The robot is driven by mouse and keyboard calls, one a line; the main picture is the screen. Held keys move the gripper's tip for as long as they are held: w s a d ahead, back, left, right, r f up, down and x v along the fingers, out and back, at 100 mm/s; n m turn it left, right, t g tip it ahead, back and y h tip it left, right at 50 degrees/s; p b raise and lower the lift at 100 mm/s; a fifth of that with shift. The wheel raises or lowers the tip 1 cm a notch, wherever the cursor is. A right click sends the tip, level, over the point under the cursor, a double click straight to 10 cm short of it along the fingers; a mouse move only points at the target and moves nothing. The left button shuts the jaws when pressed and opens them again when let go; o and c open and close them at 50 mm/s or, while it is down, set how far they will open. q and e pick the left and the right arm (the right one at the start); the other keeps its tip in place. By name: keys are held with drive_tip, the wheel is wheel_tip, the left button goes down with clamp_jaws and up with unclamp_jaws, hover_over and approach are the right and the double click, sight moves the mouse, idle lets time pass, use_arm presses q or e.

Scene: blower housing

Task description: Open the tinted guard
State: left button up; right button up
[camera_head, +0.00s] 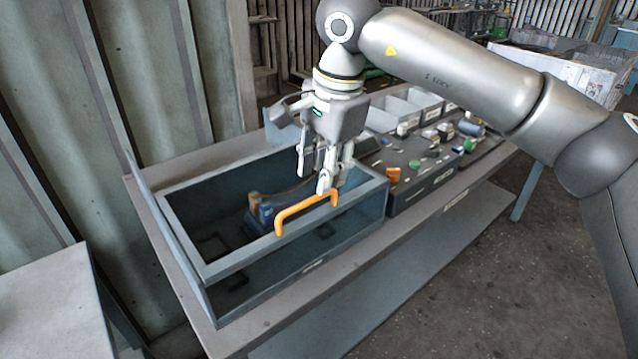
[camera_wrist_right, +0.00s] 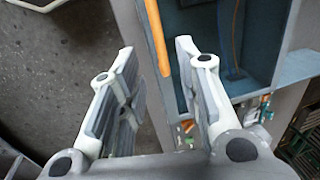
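The tinted guard (camera_head: 195,255) is a grey-framed, dark see-through cover on the bench, and it appears to lie down over its box. An orange bar handle (camera_head: 293,209) stands on its front edge. A blue and tan part (camera_head: 262,208) shows inside. My right gripper (camera_head: 315,182) is above the guard, close to the handle's right end, fingers pointing down. In the right wrist view the fingers (camera_wrist_right: 154,50) are apart, with the orange handle (camera_wrist_right: 155,38) lying across the gap beyond the tips. I cannot tell whether they touch it. My left gripper is out of view.
A dark tray (camera_head: 425,180) of small parts sits right of the guard, with light bins (camera_head: 405,108) behind it. The bench edge (camera_head: 290,306) runs along the front. A grey table (camera_head: 45,305) stands at lower left. A corrugated wall (camera_head: 40,150) is behind.

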sight(317, 195)
drive_tip(key=f, duration=0.3)
drive_tip(key=shift+w+a, duration=0.15)
drive_tip(key=shift+w, duration=0.25)
drive_tip(key=shift+a+f, duration=0.1)
drive_tip(key=shift+f, duration=0.65)
drive_tip(key=shift+w, duration=0.1)
drive_tip(key=c, duration=0.5)
clamp_jaws()
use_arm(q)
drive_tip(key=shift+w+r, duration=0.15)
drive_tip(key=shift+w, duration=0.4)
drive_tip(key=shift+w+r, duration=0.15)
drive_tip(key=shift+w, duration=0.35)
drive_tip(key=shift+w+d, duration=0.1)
